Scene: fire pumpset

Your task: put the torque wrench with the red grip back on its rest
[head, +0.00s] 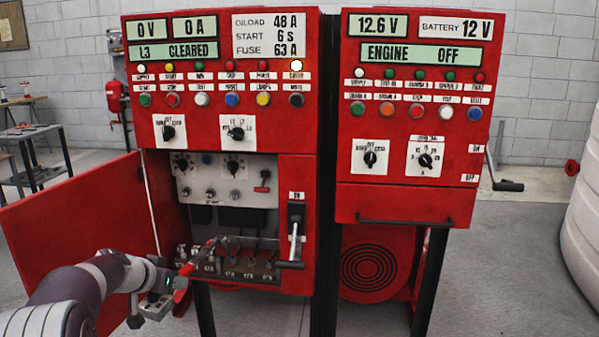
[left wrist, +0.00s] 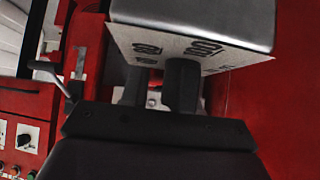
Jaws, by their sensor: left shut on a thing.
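In the head view my left gripper (head: 158,303) is low at the left, in front of the open red cabinet. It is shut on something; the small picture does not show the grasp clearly. A thin tool with a red grip (head: 186,268), which looks like the torque wrench, slants up and right from just above the gripper, across the front of the lower bay. Its far end is among the fittings there. In the left wrist view two dark fingers (left wrist: 160,88) stand close together before a grey block with a printed white face (left wrist: 180,42). I cannot make out the rest.
The cabinet door (head: 80,220) stands open on the left, behind my arm. A lever handle (head: 294,240) juts out right of the bay. The right-hand cabinet (head: 400,205) has a horizontal bar handle.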

